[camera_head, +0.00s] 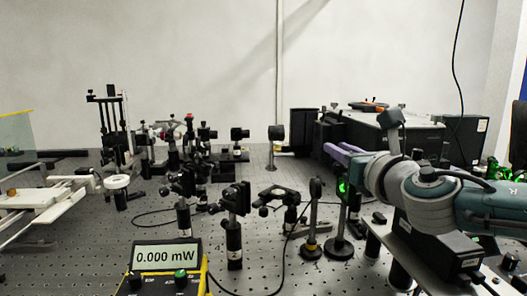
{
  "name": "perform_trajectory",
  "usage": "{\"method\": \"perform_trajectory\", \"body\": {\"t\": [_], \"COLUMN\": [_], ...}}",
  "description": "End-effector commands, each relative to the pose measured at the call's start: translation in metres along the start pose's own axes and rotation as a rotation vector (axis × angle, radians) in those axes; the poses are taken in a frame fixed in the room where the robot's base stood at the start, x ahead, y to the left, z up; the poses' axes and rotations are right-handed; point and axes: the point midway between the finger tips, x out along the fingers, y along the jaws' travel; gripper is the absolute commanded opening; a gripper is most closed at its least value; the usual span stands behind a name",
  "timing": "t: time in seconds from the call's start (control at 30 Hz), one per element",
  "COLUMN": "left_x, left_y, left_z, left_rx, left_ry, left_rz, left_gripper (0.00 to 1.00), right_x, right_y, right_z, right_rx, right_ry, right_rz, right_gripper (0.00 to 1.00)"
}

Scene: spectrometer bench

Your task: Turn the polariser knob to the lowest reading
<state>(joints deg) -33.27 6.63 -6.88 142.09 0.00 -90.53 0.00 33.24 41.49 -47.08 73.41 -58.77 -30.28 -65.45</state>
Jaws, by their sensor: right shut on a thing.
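The power meter (166,256) stands at the front, its display reading 0.000 mW. My right gripper (333,150), with purple fingers, reaches in from the right at the top of a post-mounted optic (342,190) that shows a green glow. The gripper is shut on what appears to be the polariser knob; the fingers hide the knob itself. My left gripper is not in view.
Another round optic on a post (314,188) stands just left of the glowing one. Several black mounts (234,198) fill the middle of the perforated bench. A large black instrument (385,130) stands behind my gripper. A cable loops across the front.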

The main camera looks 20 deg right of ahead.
Motion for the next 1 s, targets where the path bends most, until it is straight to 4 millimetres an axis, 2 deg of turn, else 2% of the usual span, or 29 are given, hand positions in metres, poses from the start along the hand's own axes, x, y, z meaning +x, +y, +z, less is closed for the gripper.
{"method": "perform_trajectory", "body": {"t": [0.1, 0.13, 0.4, 0.73, 0.87, 1.0], "left_x": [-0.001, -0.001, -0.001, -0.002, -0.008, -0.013], "left_y": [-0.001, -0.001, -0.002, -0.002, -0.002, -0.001], "left_z": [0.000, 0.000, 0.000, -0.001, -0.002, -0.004], "left_rx": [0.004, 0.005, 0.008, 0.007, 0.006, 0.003], "left_ry": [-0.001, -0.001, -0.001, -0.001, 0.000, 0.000], "left_rz": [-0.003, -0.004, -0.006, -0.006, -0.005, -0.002], "left_gripper": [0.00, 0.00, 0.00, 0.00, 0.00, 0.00], "right_x": [0.000, 0.000, 0.000, -0.004, -0.020, -0.046], "right_y": [0.000, 0.000, 0.000, 0.000, 0.000, 0.000], "right_z": [0.000, 0.000, 0.000, 0.001, 0.001, 0.001], "right_rx": [0.001, 0.001, 0.001, 0.001, 0.000, -0.001], "right_ry": [0.000, 0.000, 0.000, 0.000, 0.003, 0.003], "right_rz": [-0.001, -0.002, -0.002, -0.003, -0.001, 0.000], "right_gripper": [0.00, 0.24, 0.53, 0.53, 0.53, 0.53]}}
